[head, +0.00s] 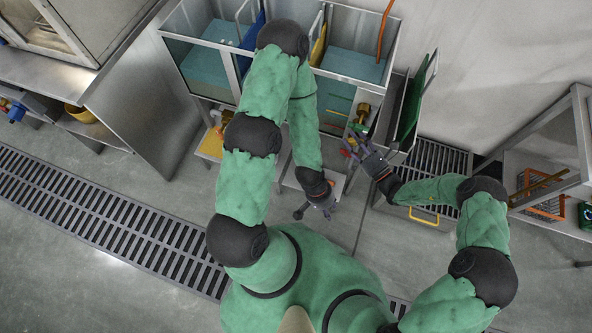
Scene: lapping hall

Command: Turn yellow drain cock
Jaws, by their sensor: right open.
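Small drain fittings sit low at the front of the glass tanks. A brass and yellow fitting (362,113) is under the right tank, with yellow-green and red parts just below it. Another yellow-orange fitting (227,117) is at the left tank, partly behind my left arm. I cannot tell for sure which is the yellow drain cock. My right gripper (359,149) is open, its fingers pointing up-left close below the right fitting; I cannot tell whether they touch it. My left gripper (314,214) hangs lower, open and empty, apart from the tanks.
The glass tanks (350,66) hold blue-green liquid. A dark green panel (411,103) stands right of them, above a floor grating (440,158). A long drain grate (100,220) crosses the floor at left. A metal bench (45,68) is at left and a shelf (540,165) at right.

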